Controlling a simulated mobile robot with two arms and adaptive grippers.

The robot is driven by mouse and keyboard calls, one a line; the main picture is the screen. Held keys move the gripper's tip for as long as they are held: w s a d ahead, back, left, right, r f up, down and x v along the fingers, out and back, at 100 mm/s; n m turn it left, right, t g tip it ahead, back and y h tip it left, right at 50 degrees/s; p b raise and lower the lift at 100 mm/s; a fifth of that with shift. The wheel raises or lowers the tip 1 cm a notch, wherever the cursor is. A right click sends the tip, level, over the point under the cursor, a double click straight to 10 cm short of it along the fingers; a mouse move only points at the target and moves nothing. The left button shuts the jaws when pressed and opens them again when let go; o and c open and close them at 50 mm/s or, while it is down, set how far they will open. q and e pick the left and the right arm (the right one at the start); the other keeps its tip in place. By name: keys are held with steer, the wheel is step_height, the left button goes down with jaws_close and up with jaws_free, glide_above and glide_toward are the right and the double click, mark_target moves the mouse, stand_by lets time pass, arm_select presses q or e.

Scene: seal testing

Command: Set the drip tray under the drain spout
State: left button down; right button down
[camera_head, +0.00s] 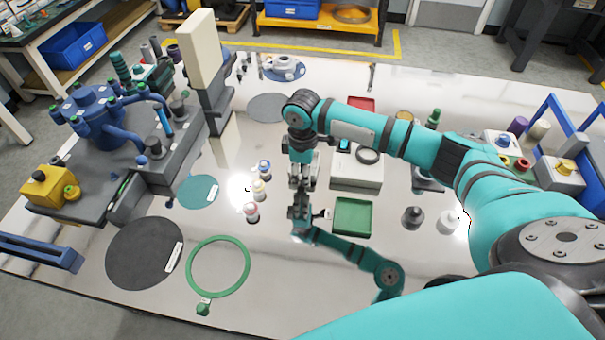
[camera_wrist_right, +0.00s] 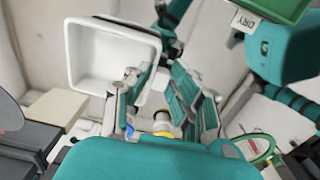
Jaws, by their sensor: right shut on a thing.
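The drip tray (camera_wrist_right: 112,58), a white open tray with rounded corners, shows empty in the right wrist view, its lower right corner against the fingers. I cannot pick it out clearly in the head view. My right gripper (camera_head: 302,182) points down over the shiny table, shut on the tray; the grip itself is partly hidden. In the wrist view the fingers (camera_wrist_right: 170,105) stand beside the tray. The test rig (camera_head: 150,165) stands left of the gripper, with a blue vessel (camera_head: 100,118). I cannot tell which part is the drain spout. My left gripper is out of view.
Small capped vials (camera_head: 258,188) stand just left of my gripper. A green tray (camera_head: 352,217) and a white box (camera_head: 357,168) with a black ring lie to its right. A green ring (camera_head: 218,266) and a dark disc (camera_head: 143,253) lie front left. The table mirrors my arm.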

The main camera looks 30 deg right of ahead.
steer(key=shift+f, duration=0.35)
steer(key=c, duration=1.2)
jaws_free()
steer(key=shift+o, duration=0.2)
